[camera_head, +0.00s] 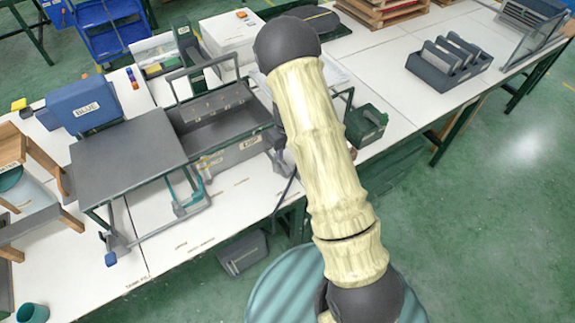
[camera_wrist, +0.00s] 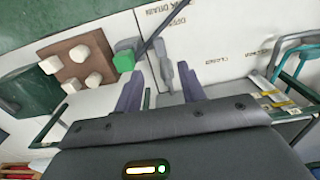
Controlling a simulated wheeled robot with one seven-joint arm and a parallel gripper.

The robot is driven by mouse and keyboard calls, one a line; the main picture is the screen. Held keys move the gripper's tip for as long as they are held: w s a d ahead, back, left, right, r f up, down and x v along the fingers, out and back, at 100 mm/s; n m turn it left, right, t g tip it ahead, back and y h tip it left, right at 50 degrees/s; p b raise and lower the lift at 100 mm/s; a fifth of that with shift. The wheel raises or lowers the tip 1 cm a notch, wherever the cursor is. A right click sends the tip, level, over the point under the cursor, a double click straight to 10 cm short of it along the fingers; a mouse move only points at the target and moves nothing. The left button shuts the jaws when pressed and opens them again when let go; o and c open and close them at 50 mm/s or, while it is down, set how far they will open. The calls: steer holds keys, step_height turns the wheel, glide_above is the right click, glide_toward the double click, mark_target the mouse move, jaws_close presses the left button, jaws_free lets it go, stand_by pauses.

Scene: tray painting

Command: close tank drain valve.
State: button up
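In the wrist view my gripper (camera_wrist: 160,92) points at the white bench top, its two purple-grey fingers apart. A grey upright piece (camera_wrist: 165,70) shows between and just beyond the fingertips; I cannot tell whether it touches them. A thin dark lever (camera_wrist: 153,38) slants across the bench beside printed "DRAIN", "OPEN" and "CLOSED" marks, near a green knob (camera_wrist: 123,62) on a grey fitting. I cannot tell for certain which part is the drain valve's handle. In the head view the grey tank (camera_head: 235,150) stands left of my arm, which hides my gripper.
A brown block with several white pegs (camera_wrist: 88,66) and a dark green box (camera_wrist: 30,92) lie left in the wrist view. A teal-handled frame (camera_wrist: 297,62) is at right. In the head view a grey raised plate (camera_head: 125,160) and a green case (camera_head: 366,124) flank the tank.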

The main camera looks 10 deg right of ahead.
mark_target(287, 169)
step_height(287, 169, down, 9)
steer(key=shift+f+p, duration=0.15)
steer(key=shift+p, duration=0.85)
steer(key=shift+c, duration=0.4)
jaws_close()
